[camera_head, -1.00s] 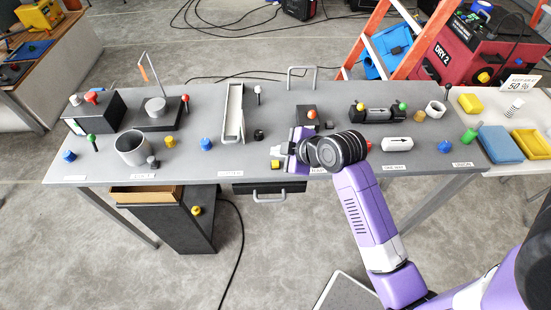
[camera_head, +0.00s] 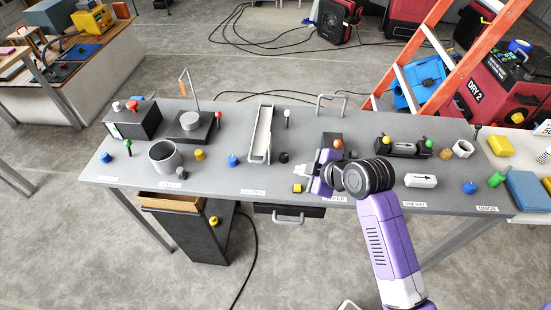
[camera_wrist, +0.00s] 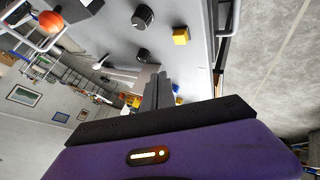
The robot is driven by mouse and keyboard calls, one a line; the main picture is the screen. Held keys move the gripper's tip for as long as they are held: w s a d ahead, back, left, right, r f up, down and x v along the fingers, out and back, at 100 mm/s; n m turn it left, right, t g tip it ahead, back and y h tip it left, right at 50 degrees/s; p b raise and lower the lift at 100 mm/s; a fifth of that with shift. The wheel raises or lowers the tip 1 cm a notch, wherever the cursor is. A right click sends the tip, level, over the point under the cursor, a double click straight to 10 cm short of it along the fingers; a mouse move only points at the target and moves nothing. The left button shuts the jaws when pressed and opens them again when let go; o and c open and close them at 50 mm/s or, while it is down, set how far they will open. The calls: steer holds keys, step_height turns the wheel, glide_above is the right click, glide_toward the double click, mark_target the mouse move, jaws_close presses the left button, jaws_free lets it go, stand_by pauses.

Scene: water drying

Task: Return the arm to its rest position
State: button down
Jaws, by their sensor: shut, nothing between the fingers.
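My purple arm (camera_head: 390,240) reaches up from the bottom right over the front edge of the grey table (camera_head: 235,175). My gripper (camera_head: 303,172) points left, above the table's front middle, close to a small yellow block (camera_head: 297,188). In the wrist view, the two dark fingers of my gripper (camera_wrist: 158,92) lie together, shut with nothing between them. The yellow block also shows in the wrist view (camera_wrist: 181,36), apart from the fingers. My wrist hides part of the table behind it.
A black cylinder unit (camera_head: 402,148) and a white arrow block (camera_head: 420,181) stand right of my wrist. A drawer handle (camera_head: 288,217) juts from the front. Floor in front is mostly clear.

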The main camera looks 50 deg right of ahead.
steer(key=shift+w+r, duration=0.1)
step_height(320, 180, up, 5)
steer(key=w+d+m+t+h, duration=0.2)
steer(key=d+m+t, duration=0.1)
steer(key=m, duration=0.1)
steer(key=s+a+r+m+t+h, duration=0.1)
steer(key=s+a+r+m+t, duration=0.1)
steer(key=s+a, duration=0.15)
steer(key=s+a+f+y+b, duration=0.1)
steer(key=s+a+y+b, duration=0.3)
steer(key=s+a, duration=1.6)
steer(key=s, duration=0.2)
steer(key=shift+s+f+m+t+y+b, duration=0.15)
steer(key=shift+s+m+t+y+b, duration=0.15)
steer(key=shift+s+m+t, duration=0.1)
